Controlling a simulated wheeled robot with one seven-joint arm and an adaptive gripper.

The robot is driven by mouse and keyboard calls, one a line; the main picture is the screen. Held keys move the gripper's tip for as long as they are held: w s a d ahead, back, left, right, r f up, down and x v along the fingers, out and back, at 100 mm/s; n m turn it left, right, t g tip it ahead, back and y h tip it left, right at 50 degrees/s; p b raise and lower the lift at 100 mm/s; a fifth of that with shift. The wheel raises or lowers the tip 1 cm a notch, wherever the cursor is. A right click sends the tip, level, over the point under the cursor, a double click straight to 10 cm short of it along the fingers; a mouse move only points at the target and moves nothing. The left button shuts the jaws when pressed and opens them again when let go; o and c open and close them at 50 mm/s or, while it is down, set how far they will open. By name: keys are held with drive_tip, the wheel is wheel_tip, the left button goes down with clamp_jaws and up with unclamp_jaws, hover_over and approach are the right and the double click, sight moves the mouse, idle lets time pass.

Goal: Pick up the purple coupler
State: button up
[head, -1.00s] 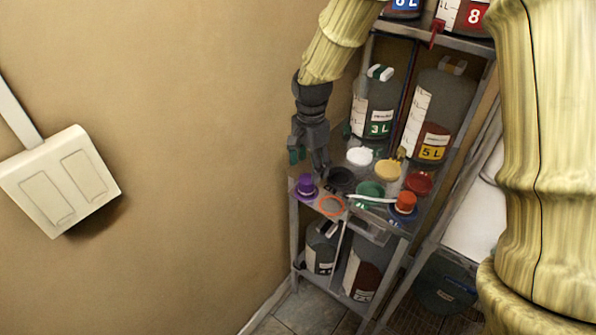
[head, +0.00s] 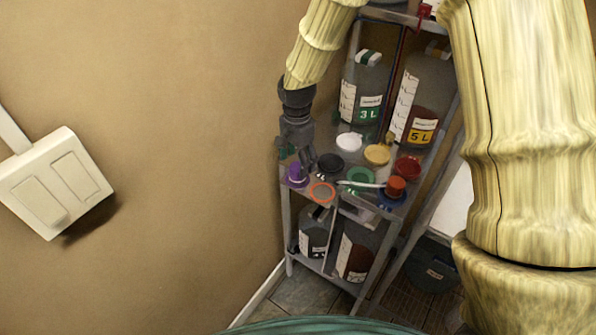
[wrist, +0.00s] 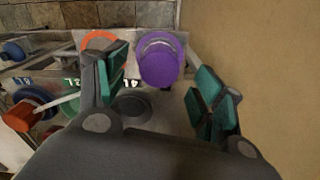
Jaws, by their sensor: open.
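The purple coupler (head: 297,175) stands at the left front corner of the middle shelf, close to the tan wall. In the wrist view the purple coupler (wrist: 160,62) shows as a round cap with a greyish ring near its far end, lying between my two open fingers. My gripper (head: 297,157) is just above and behind it in the head view, pointing down. In the wrist view my gripper (wrist: 160,95) has teal pads apart on either side of the coupler, with nothing held. I cannot tell whether a pad touches it.
The middle shelf (head: 340,205) also holds an orange ring (head: 321,192), a black lid (head: 331,162), a green lid (head: 361,180), a white lid (head: 349,142), a yellow lid (head: 377,154), a red lid (head: 408,167) and an orange-red coupler (head: 396,187). Large bottles stand behind. The wall is close on the left.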

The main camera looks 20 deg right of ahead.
sight(298, 167)
drive_tip(key=shift+f+p, duration=0.85)
drive_tip(key=shift+f, duration=1.25)
drive_tip(key=shift+d, duration=0.1)
drive_tip(key=c, duration=1.2)
